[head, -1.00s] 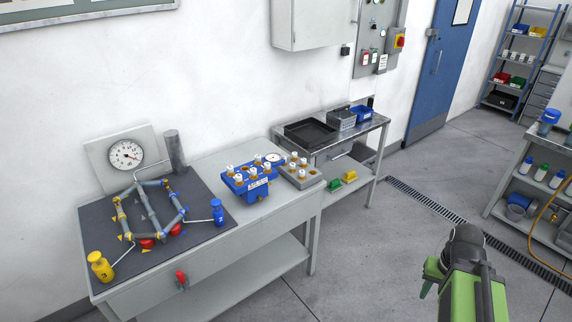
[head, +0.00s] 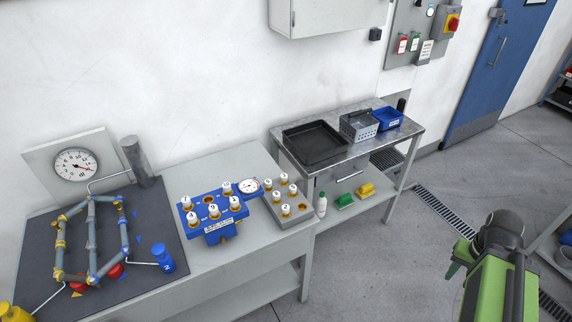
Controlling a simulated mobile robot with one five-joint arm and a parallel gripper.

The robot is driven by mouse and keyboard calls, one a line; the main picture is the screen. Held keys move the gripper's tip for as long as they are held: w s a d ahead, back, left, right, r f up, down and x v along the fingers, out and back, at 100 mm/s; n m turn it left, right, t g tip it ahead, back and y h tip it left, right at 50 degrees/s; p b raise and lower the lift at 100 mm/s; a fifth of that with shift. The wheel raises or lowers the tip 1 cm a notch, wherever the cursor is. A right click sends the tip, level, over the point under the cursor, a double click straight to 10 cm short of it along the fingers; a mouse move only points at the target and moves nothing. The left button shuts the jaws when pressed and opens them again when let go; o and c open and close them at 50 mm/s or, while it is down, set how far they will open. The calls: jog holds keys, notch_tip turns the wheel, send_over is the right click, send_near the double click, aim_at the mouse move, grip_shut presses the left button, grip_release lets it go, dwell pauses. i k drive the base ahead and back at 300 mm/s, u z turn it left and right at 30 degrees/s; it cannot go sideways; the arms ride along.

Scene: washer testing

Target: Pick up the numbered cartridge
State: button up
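Several numbered white-capped cartridges stand upright in a blue block (head: 222,231) on the grey bench. One is the cartridge marked 2 (head: 235,203) at the block's right front. More white-capped cartridges, such as the front one (head: 284,211), stand in a grey tray (head: 300,215) to the right of the block. Most numbers are too small to read surely. My green and dark arm shows at the lower right, apart from the bench. Part of my gripper (head: 458,258) shows at the arm's left side; its fingers are not clear enough to tell their opening.
A gauge and pipe loop (head: 91,240) on a dark mat (head: 33,260) take up the bench's left side. A steel table (head: 375,146) on the right holds a black tray (head: 314,142), grey basket (head: 358,124) and blue bin (head: 388,118). Floor (head: 370,265) before it is clear.

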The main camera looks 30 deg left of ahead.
aim_at(267, 184)
jog(key=i, duration=0.85)
jog(key=u, duration=0.45)
jog(key=k, duration=0.15)
jog(key=u, duration=2.75)
jog(key=i, duration=0.5)
jog(key=u, duration=0.15)
jog(key=k, duration=0.6)
jog(key=z, duration=0.2)
jog(key=i, duration=1.1)
jog(key=u, duration=0.1)
